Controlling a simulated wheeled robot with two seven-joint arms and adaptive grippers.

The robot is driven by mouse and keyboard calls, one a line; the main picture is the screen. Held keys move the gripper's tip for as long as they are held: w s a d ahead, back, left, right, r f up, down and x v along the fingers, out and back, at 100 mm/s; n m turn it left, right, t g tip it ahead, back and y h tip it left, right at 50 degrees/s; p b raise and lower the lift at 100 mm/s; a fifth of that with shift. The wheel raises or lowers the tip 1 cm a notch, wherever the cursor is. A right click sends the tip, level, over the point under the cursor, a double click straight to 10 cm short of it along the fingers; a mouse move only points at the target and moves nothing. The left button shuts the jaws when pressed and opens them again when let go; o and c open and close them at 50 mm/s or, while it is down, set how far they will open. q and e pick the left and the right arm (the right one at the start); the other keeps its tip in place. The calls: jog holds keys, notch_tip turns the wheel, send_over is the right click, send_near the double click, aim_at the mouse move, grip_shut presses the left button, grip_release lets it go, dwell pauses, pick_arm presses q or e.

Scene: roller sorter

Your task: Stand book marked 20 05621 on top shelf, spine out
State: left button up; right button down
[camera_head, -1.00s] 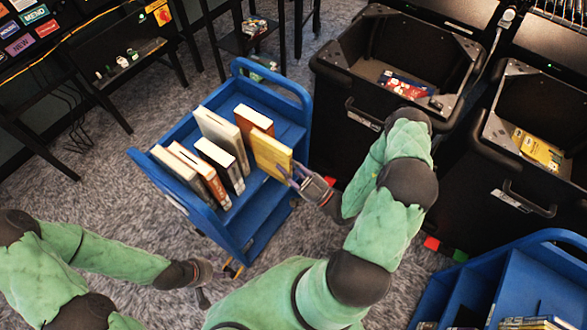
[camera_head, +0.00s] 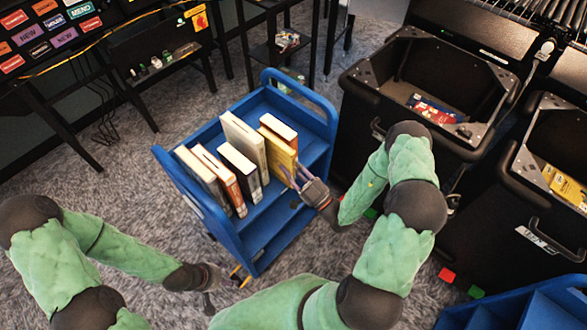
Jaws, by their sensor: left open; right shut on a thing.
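My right gripper (camera_head: 293,178) is shut on a yellow book (camera_head: 277,150). The book is upright on or just above the top shelf of the blue cart (camera_head: 318,152), at the right end of the books there. It stands close against an orange-brown book with white page edges (camera_head: 278,126); I cannot tell if they touch. No book marking is readable at this size, so 20 05621 cannot be made out. The bottom of the yellow book is partly hidden by my gripper. My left gripper (camera_head: 236,279) is open and empty, low in front of the cart.
Several upright books, including a cream one (camera_head: 244,142) and a white-and-orange one (camera_head: 219,178), stand left of the yellow book. Black bins (camera_head: 372,125) stand close at the right. Another blue cart (camera_head: 520,305) is at the lower right.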

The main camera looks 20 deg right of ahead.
jog(key=shift+f, duration=0.55)
dwell(0.5)
jog(key=c, duration=0.9)
grip_release()
jog(key=v, duration=1.2)
